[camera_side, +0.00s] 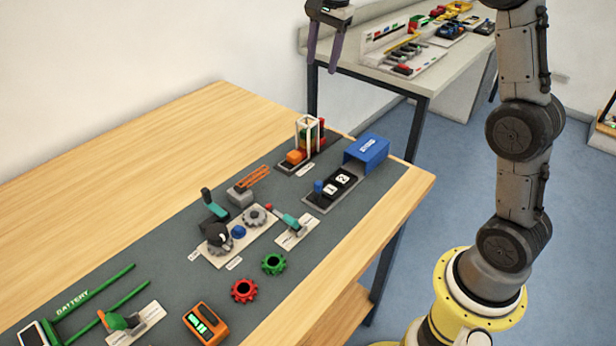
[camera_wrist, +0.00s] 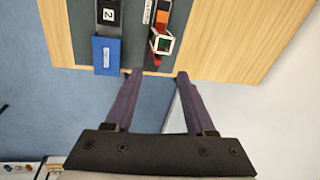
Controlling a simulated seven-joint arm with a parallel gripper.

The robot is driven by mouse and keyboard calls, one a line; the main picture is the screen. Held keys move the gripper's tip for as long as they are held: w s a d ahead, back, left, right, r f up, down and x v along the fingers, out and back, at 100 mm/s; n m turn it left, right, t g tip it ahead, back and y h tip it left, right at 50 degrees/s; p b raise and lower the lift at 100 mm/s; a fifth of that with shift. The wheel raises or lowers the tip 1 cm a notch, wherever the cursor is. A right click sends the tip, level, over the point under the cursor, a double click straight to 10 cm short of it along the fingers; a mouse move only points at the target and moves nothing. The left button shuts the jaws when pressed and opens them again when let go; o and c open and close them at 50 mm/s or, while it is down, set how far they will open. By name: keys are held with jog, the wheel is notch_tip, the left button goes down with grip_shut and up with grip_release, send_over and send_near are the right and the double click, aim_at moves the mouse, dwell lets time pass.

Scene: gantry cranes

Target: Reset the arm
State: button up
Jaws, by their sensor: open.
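My gripper (camera_side: 325,45) is at the top of the side view, high and beyond the far end of the wooden table (camera_side: 120,125). Its two dark purple fingers point down, apart, with nothing between them. In the wrist view my gripper (camera_wrist: 155,75) shows its fingers spread, with blue floor and the table's edge behind them. The gripper touches nothing that I can see. My arm rises at the right of the side view; its upper part is cut off by the frame.
The grey mat (camera_side: 150,250) holds a blue box (camera_side: 367,150), a white-framed tower (camera_side: 308,135), a grey gear (camera_side: 255,215), a red gear (camera_side: 244,290), a green gear (camera_side: 274,263) and an orange device (camera_side: 205,323). A second table (camera_side: 440,75) with small parts stands behind. The left wood surface is clear.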

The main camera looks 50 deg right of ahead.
jog(key=s+a+r+n+t, duration=0.1)
jog(key=s+a+r+n, duration=0.25)
jog(key=s, duration=0.55)
jog(key=s+a+r+n+t, duration=0.2)
jog(key=s+a+n, duration=0.15)
jog(key=s, duration=0.65)
jog(key=s+a+f+n, duration=0.2)
jog(key=s+f+n, duration=0.7)
jog(key=s+f, duration=0.2)
jog(key=shift+s+a+f+n, duration=0.15)
jog(key=shift+a+f+n, duration=0.05)
jog(key=shift+a+n, duration=0.15)
